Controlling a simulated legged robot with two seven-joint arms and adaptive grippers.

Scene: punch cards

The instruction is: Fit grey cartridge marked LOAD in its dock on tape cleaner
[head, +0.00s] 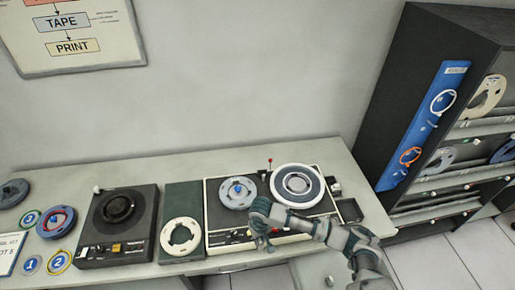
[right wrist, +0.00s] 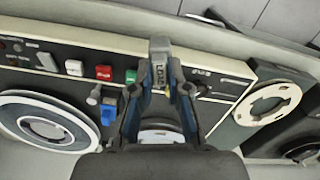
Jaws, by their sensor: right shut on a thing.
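The tape cleaner (head: 215,243) is the cream-framed machine with two reels on the right half of the bench. Its front panel shows in the right wrist view (right wrist: 84,50). My right gripper (head: 262,238) is over the front panel, below the left reel. In the right wrist view, its fingers (right wrist: 160,75) are shut on a small grey cartridge (right wrist: 160,47) with dark lettering, which looks like LOAD. The cartridge is at the panel's edge; I cannot tell whether it touches the panel. I cannot make out the dock. My left gripper is not in view.
A grey reel (head: 237,192) and a larger white-rimmed reel (head: 297,185) sit on the cleaner. A red button (right wrist: 103,72) and a green button (right wrist: 130,76) are close beside the fingers. A cream reel (head: 181,237) and a black deck (head: 118,230) stand left.

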